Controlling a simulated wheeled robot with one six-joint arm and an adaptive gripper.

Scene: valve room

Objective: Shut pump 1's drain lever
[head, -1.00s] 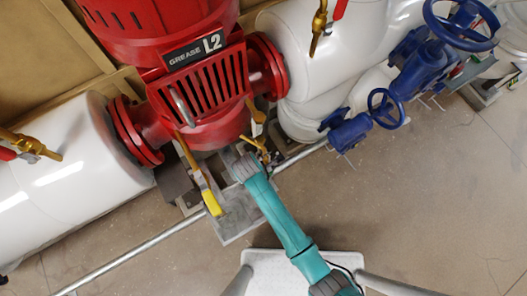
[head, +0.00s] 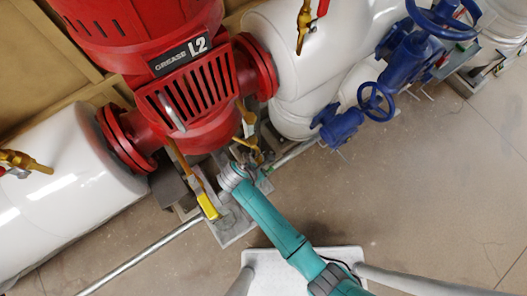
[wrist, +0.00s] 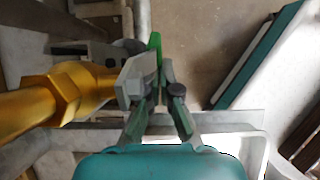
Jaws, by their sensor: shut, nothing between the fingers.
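The red pump (head: 190,95) carries a plate reading GREASE L2; I see no "pump 1" marking. A brass valve fitting (wrist: 70,92) fills the left of the wrist view. A green strip (wrist: 155,45), perhaps the drain lever's handle, stands just beyond my fingertips; its far part is out of sight. My gripper (wrist: 158,78) is shut and empty, its tips close to or touching the green strip; I cannot tell which. In the head view my gripper (head: 232,178) is low under the pump, mostly hidden by my wrist.
White pipes (head: 70,170) flank the pump. A thin grey pipe (head: 150,255) runs low along the floor side. Blue handwheel valves (head: 375,102) stand to the right. Open floor (head: 430,190) lies at the lower right.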

